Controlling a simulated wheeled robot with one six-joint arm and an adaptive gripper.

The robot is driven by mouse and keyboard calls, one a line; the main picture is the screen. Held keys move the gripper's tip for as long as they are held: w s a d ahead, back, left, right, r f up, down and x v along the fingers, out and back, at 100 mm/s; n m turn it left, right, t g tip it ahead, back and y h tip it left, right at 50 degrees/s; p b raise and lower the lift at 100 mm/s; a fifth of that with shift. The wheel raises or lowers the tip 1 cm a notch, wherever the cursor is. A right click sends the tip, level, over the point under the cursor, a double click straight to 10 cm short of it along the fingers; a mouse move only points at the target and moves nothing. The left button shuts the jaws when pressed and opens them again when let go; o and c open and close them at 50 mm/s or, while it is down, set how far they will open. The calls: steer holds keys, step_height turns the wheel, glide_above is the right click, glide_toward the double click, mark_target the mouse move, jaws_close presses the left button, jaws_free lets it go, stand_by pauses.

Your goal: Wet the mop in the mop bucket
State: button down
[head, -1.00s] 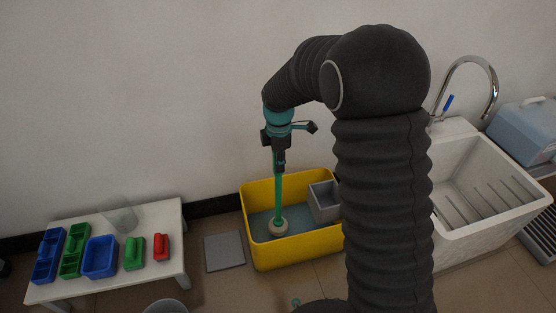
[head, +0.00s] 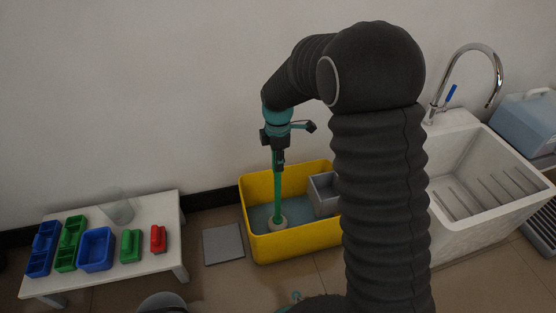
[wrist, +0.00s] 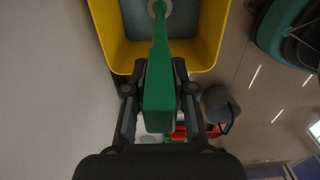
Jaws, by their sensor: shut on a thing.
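The yellow mop bucket (head: 290,245) stands on the floor against the wall, with blue-grey water in it and a grey box-shaped insert (head: 322,192) at its right. My gripper (head: 278,160) is above the bucket and shut on the green handle of the mop (head: 278,190). The mop is about upright, and its pale round head (head: 278,222) is inside the bucket, low at the water. I cannot tell how deep it sits. In the wrist view the green handle (wrist: 160,85) runs between my fingers (wrist: 160,98) towards the yellow bucket (wrist: 115,40).
A white low table (head: 150,215) at the left holds blue and green trays, a green and a red brush-like item, and a clear cup. A grey flat plate (head: 222,244) lies on the floor. A white sink (head: 480,190) with a faucet stands right, beside a blue jug (head: 528,118).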

steer(key=shift+f, duration=0.55)
stand_by(1.7)
steer(key=shift+r, duration=0.15)
steer(key=shift+r+p, duration=2.45)
steer(key=shift+r, duration=1.05)
